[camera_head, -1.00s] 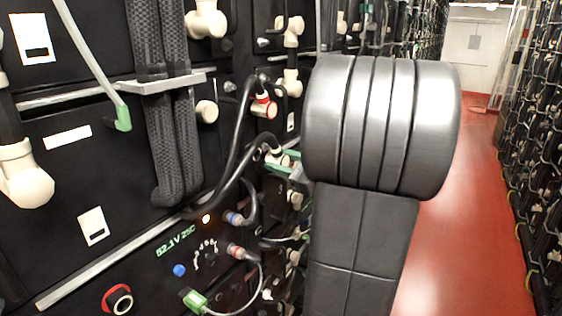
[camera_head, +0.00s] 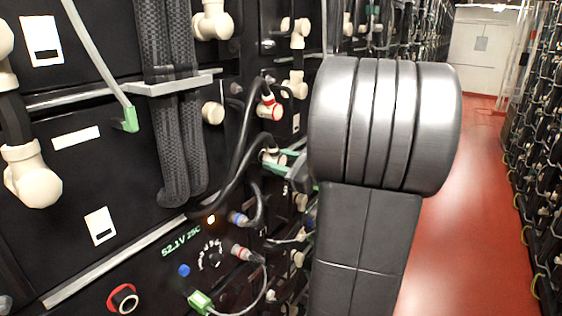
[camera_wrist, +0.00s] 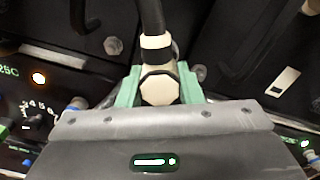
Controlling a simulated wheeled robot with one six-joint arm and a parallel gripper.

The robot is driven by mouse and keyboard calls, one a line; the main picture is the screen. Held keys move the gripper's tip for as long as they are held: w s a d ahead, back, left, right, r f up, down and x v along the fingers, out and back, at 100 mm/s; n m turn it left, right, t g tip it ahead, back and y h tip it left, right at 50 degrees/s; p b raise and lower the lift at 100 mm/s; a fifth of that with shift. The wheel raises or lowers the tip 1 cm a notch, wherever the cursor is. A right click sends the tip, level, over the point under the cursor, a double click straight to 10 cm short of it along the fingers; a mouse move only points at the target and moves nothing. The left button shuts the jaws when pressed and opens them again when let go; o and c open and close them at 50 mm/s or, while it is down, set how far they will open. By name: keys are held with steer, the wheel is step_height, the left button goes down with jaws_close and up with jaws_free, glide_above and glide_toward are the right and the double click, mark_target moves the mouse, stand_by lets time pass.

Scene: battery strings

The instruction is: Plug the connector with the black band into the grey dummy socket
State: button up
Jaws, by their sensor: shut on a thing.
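My gripper (camera_wrist: 160,90) has green fingers, shut on a white connector (camera_wrist: 159,89) between them. A black band (camera_wrist: 156,42) rings the connector's neck, and a black cable leaves it toward the top of the wrist view. In the head view my gripper (camera_head: 283,160) and the held connector (camera_head: 270,156) are close to the black rack front, partly behind my arm. The connector's mating end is hidden. I cannot pick out the grey dummy socket for certain; a grey round fitting (camera_wrist: 113,46) shows left of the connector in the wrist view.
A white connector with a red band (camera_head: 268,107) sits just above my gripper, its black cable looping close by. Below are a lit control panel (camera_head: 212,253) and a green plug (camera_head: 200,302). The red aisle floor (camera_head: 455,220) is clear at right.

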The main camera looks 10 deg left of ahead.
steer(key=shift+w+a, duration=0.2)
steer(key=shift+a, duration=0.45)
steer(key=o, duration=1.2)
steer(key=shift+c, duration=0.2)
steer(key=b+v, duration=0.2)
steer(key=v, duration=1.2)
steer(key=shift+b, duration=0.4)
steer(key=shift+w+a, duration=0.1)
steer(key=shift+a, duration=0.1)
steer(key=p+x, duration=0.3)
steer(key=x, duration=1)
steer(key=shift+a, duration=0.25)
steer(key=shift+d, duration=0.2)
